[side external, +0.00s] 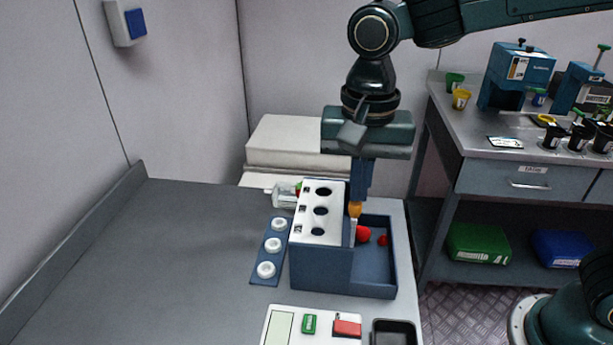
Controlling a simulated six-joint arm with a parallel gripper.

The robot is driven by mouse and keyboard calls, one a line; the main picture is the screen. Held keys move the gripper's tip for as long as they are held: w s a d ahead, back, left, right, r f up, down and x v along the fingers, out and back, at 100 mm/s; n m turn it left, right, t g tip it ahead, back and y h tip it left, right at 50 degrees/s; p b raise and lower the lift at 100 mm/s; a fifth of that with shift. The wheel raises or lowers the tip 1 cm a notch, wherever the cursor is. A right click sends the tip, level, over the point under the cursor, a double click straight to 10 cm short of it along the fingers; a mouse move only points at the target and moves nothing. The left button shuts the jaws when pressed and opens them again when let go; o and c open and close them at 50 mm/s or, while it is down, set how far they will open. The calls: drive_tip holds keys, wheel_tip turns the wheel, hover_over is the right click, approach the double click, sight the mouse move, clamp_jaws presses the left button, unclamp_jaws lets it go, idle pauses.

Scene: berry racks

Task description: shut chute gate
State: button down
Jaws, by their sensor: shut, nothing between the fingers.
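A blue box with a white top (311,230) has three round holes in a row. An open blue tray (388,278) is joined to its right side. Inside the tray lie a large red berry (363,234) and a smaller red one (383,240). A pale upright strip, which may be the chute gate, shows at the box's right edge with an orange knob (355,210) at its top. My gripper (360,196) points down at the knob, shut and empty. Its fingertips are at or just above the knob; I cannot tell whether they touch. The gate's position is unclear.
A blue strip with white rings (270,246) and a clear jar (285,196) lie left of the box. A white panel (283,328) and a black tray (394,332) are in front. A side bench (480,135) stands right. The left table is clear.

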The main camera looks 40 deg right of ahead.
sight(357, 214)
drive_tip(key=shift+f, duration=0.3)
drive_tip(key=shift+f, duration=2.95)
drive_tip(key=shift+s, duration=0.1)
drive_tip(key=shift+r, duration=0.1)
wheel_tip(357, 214, up, 15)
drive_tip(key=shift+d, duration=0.1)
